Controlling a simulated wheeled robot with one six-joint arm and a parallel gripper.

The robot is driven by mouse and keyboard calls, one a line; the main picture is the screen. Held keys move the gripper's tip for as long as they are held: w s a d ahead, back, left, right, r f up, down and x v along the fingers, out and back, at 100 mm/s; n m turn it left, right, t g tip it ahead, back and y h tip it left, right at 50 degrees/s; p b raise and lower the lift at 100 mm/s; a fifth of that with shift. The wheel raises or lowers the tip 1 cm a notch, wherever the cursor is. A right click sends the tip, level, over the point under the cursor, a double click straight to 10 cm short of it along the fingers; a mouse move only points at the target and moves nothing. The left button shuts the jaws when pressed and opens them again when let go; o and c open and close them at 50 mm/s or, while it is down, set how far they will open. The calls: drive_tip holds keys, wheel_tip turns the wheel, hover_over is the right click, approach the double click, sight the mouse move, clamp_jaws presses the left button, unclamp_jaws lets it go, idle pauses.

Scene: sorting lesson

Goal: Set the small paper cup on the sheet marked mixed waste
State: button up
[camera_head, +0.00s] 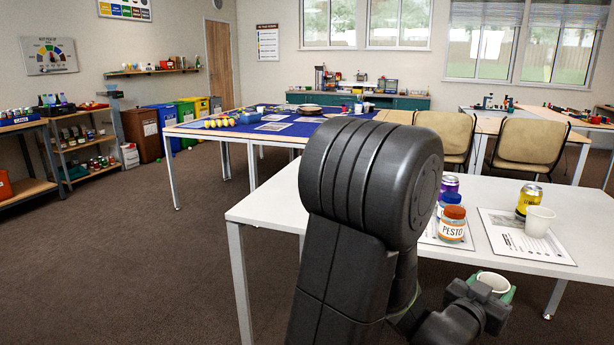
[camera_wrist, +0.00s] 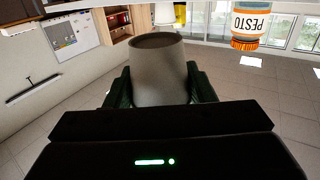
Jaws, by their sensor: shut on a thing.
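My gripper (camera_head: 492,290) is shut on a small paper cup (camera_head: 494,280), low in front of the near edge of the white table. In the wrist view the cup (camera_wrist: 160,78) looks pale grey and sits between the green fingers of my gripper (camera_wrist: 160,88). Two printed sheets lie on the table. The right sheet (camera_head: 512,244) bears a yellow can (camera_head: 528,199) and another white cup (camera_head: 540,221). The left sheet (camera_head: 430,238) is partly hidden by my arm. I cannot read the marking on either sheet.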

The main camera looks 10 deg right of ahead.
drive_tip(key=w+a+f+n+t+y, duration=0.3)
drive_tip(key=w+a+f, duration=0.2)
drive_tip(key=w+a, duration=0.4)
drive_tip(key=w+a+f+n+t+y, duration=0.3)
drive_tip(key=w+a+f, duration=0.1)
drive_tip(key=w+a, duration=0.55)
drive_tip(key=w+a+f+n+t+y, duration=0.1)
drive_tip(key=w+a+f+n+y, duration=0.15)
drive_tip(key=a, duration=0.65)
drive_tip(key=w+a+f+n+t+y, duration=0.15)
drive_tip(key=a+f+y, duration=0.25)
drive_tip(key=a, duration=0.5)
drive_tip(key=w+a+f+n+t+y, duration=0.1)
drive_tip(key=a+f+n+y, duration=0.15)
drive_tip(key=a, duration=0.65)
wheel_tip(320, 180, up, 23)
drive_tip(key=w+p, duration=0.3)
drive_tip(key=p, duration=2.5)
drive_tip(key=s+f, duration=0.5)
drive_tip(key=f, duration=0.1)
drive_tip(key=shift+s+a+f+y, duration=0.15)
drive_tip(key=shift+a+y, duration=0.25)
